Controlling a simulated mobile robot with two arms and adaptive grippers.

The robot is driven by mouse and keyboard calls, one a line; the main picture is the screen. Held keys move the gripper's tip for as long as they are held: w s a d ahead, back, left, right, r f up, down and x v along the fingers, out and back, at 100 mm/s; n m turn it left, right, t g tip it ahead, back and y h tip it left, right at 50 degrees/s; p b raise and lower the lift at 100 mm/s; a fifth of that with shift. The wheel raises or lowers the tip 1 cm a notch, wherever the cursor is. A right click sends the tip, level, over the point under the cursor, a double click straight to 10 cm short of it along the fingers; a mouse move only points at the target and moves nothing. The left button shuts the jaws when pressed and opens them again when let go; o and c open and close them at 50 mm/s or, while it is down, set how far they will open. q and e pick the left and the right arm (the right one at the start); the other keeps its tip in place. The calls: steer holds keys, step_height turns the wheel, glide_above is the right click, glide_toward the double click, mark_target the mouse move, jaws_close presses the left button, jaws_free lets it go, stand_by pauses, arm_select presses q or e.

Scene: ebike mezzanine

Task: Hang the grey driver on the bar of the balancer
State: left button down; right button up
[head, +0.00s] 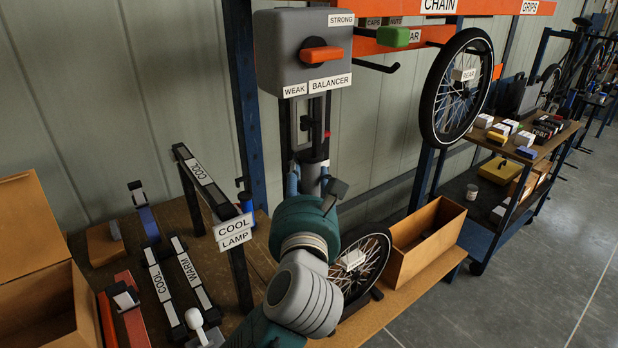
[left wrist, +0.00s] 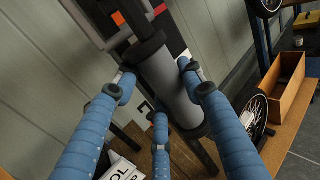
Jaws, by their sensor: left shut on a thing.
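The balancer (head: 295,50) is a grey box with an orange knob, WEAK and STRONG labels and dark uprights below it. Part of it shows at the top of the left wrist view (left wrist: 90,22). My left gripper (head: 308,182) is below the balancer, its blue fingers shut around the grey driver (left wrist: 170,88). The driver is a grey cylinder with a dark collar at its upper end. In the head view the driver (head: 311,176) is partly hidden by my gripper. I cannot tell whether its top touches the balancer's bar. My right gripper is not in view.
A COOL LAMP stand (head: 236,232) is close left of my arm. A spoked wheel (head: 360,262) and an open wooden box (head: 425,240) are at right on the bench. A hanging wheel (head: 456,87) and a hook (head: 377,66) are right of the balancer.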

arm_select(q)
steer(key=shift+w+a+r, duration=0.15)
steer(key=shift+w+a, duration=0.05)
steer(key=shift+w, duration=0.05)
steer(key=shift+w+f+b, duration=0.2)
steer(key=shift+f+b, duration=0.25)
steer(key=shift+f, duration=0.55)
steer(key=shift+s+f+b, duration=0.3)
steer(key=shift+s+b, duration=0.05)
steer(key=shift+b, duration=0.2)
steer(key=shift+w+f, duration=0.15)
steer(key=shift+f, duration=0.05)
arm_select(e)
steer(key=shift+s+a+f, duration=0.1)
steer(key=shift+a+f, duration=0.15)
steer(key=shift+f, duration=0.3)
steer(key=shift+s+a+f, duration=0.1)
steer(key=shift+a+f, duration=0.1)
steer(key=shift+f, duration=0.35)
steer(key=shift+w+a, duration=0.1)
